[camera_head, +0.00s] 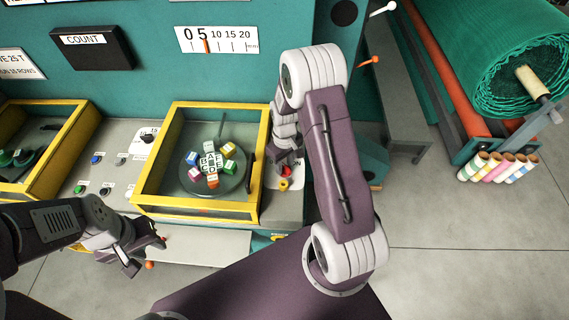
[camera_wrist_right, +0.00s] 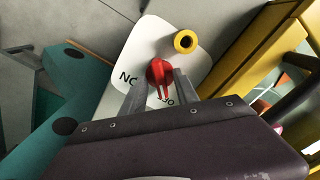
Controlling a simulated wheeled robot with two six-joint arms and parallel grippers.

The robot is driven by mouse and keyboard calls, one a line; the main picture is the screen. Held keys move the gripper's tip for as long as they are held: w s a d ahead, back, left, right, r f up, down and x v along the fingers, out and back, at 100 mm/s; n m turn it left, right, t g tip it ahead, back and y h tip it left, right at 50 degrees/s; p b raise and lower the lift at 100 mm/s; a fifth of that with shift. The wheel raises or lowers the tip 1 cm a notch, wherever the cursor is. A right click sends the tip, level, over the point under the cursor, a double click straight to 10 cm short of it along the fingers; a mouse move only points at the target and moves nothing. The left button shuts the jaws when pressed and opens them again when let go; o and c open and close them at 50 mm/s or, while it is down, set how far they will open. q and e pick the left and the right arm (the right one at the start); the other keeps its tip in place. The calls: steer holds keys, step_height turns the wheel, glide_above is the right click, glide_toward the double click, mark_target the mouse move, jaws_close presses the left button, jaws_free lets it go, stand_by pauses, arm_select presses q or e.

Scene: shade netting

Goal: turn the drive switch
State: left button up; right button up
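The drive switch (camera_wrist_right: 160,77) is a red knob on a white plate with black lettering, partly hidden, that reads "NO" and "OF". Its pointer is toward the "OF" lettering. My right gripper (camera_wrist_right: 160,82) is open, with one finger on each side of the red knob; a gap shows beside its pointer. In the head view the switch (camera_head: 285,171) shows at the right end of the console, just below my right gripper (camera_head: 287,163).
A yellow-framed window (camera_head: 262,155) with coloured blocks inside stands left of my right gripper. A roll of green netting (camera_head: 515,60) lies at the right. Grey floor (camera_head: 470,220) is clear there.

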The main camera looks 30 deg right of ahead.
mark_target(284, 166)
step_height(284, 166, up, 8)
steer(key=shift+r+b, duration=0.1)
steer(key=shift+b, duration=0.85)
steer(key=shift+r, duration=0.4)
